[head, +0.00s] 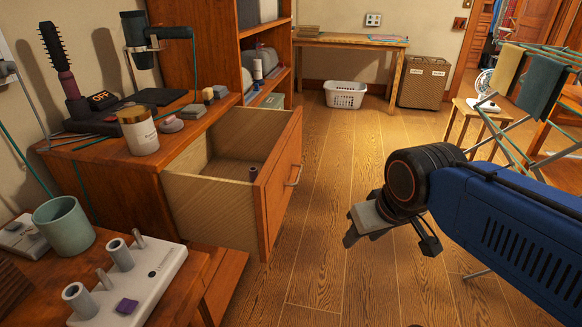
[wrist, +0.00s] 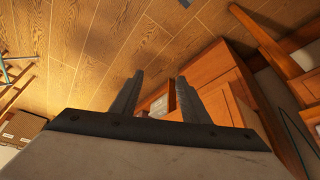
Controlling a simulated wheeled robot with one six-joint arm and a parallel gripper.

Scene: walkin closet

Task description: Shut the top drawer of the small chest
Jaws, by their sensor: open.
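The small chest (head: 118,185) is orange-brown wood and stands at the left in the head view. A small dark spool-like object (head: 254,173) lies inside the drawer. My gripper (head: 388,240) is to the right of the drawer front, apart from it, over the floor. In the wrist view my gripper (wrist: 157,97) has its two fingers spread with nothing between them. Orange-brown wooden furniture (wrist: 225,100) shows beyond the fingers in that view.
The chest top holds a white jar (head: 138,132), a brush (head: 57,60) and other small items. A lower table with a green cup (head: 64,227) stands at the front left. A drying rack (head: 520,130) is at the right. Floor between drawer and gripper is clear.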

